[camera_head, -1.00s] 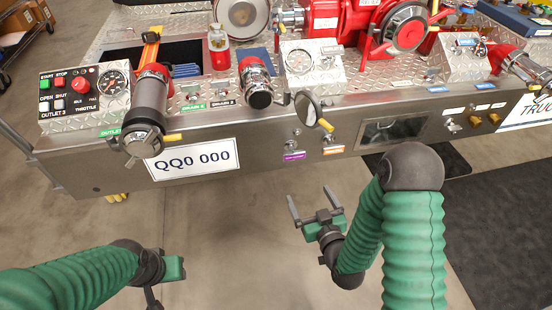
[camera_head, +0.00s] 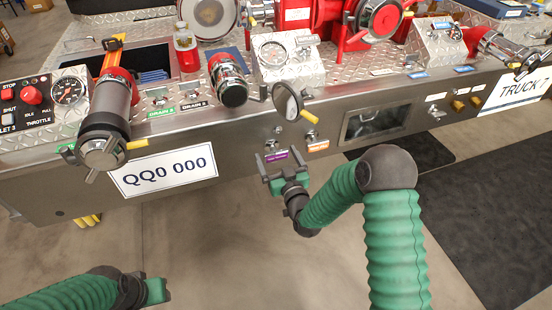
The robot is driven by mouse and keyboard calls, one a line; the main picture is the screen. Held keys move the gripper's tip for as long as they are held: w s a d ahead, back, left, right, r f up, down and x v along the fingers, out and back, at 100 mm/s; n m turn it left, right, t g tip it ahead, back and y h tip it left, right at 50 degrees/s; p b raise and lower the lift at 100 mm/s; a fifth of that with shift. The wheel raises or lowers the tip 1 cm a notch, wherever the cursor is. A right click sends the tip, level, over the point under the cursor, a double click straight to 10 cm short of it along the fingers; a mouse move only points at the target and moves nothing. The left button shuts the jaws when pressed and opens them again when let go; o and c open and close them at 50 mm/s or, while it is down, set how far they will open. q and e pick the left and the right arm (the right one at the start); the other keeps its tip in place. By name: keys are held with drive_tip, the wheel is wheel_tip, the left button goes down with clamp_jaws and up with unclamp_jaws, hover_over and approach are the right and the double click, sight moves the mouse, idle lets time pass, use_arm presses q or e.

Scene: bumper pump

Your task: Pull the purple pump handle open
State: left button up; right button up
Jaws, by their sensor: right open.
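The purple-labelled pump handle (camera_head: 277,144) is a small metal knob on the front face of the bumper, with its purple label (camera_head: 276,156) just below. My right gripper (camera_head: 277,154) is open, its two dark fingers pointing up at the bumper. The purple label shows between the fingers, and the handle is just above the fingertips. I cannot tell whether the fingers touch the bumper. My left gripper (camera_head: 156,291) is low at the left, away from the bumper; its fingers do not show clearly.
An orange-labelled handle (camera_head: 312,136) sits close to the right of the purple one. A round mirror-like disc (camera_head: 287,101) with a yellow-tipped lever hangs above. A large capped outlet (camera_head: 104,148) juts out at the left.

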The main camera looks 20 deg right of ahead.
drive_tip(key=shift+w, duration=0.45)
use_arm(q)
drive_tip(key=shift+f, duration=0.1)
